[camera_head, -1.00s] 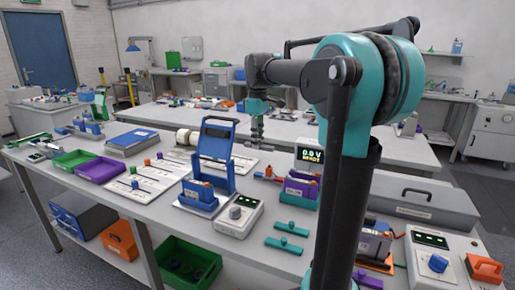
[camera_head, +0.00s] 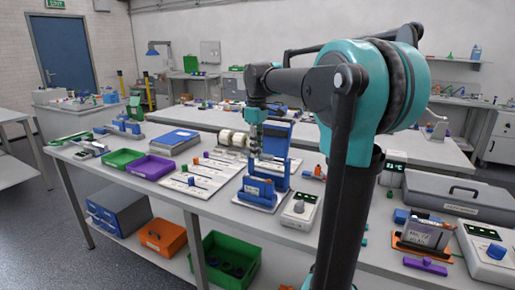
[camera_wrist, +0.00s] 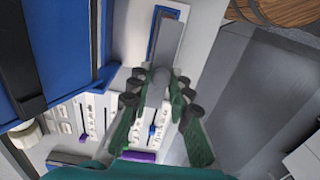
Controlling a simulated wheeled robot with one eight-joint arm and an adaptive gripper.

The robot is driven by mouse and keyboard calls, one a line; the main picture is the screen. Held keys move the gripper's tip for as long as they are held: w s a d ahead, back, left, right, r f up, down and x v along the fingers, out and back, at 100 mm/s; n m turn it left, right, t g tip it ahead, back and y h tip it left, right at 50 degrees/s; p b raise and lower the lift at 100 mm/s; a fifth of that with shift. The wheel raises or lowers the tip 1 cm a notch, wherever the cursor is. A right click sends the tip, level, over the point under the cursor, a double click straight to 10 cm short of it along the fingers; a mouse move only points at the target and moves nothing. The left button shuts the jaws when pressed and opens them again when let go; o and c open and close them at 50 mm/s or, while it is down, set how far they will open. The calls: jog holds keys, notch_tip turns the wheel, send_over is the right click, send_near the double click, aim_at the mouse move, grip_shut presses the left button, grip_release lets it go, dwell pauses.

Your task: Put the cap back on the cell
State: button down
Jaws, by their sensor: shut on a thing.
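In the wrist view a long grey block in a blue surround (camera_wrist: 171,40) lies just beyond the fingertips. Which part is the cell is not clear.
White boards with small parts (camera_head: 204,176), a purple tray (camera_head: 151,167) and a green tray (camera_head: 121,158) lie to the left. A purple bar (camera_head: 425,265) lies front right. The blue frame stands close to my arm.

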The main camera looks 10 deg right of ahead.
aim_at(257, 178)
jog(key=shift+f, duration=3.6)
jog(key=shift+f, duration=0.55)
jog(key=c, duration=0.8)
grip_release()
jog(key=shift+c, duration=0.2)
jog(key=shift+r, duration=3.5)
grip_shut()
